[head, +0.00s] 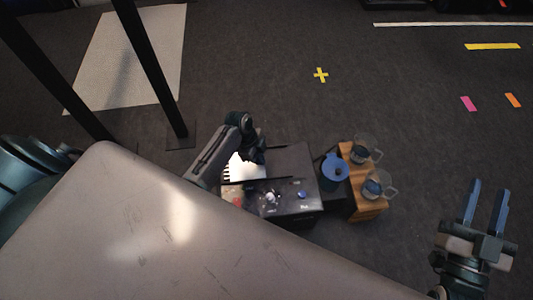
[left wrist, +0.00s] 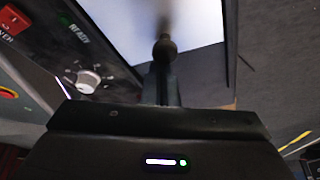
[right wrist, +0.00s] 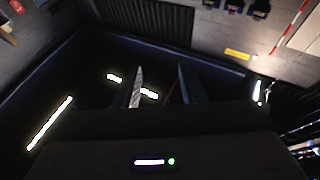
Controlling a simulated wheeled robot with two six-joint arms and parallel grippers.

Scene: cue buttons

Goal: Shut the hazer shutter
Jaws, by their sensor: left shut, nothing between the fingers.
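The hazer (head: 293,165) is a dark box with a control panel on its front. A bright white area (head: 243,168) shows on its top left, and it is also large in the left wrist view (left wrist: 200,18). A dark round knob (left wrist: 165,46) stands against the white in the left wrist view. My left gripper (head: 257,152) is shut and empty over the hazer's left part. Its fingers (left wrist: 163,80) are just below the knob in the left wrist view; I cannot tell whether they touch. My right gripper (head: 488,205) is open and empty, far right of the hazer.
The panel holds a white dial (left wrist: 88,80) and a red switch (left wrist: 12,22). A wooden stand (head: 370,209) with two glass mugs and a blue-topped vessel (head: 334,172) are right of the hazer. A pale tabletop (head: 130,240) fills the lower left.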

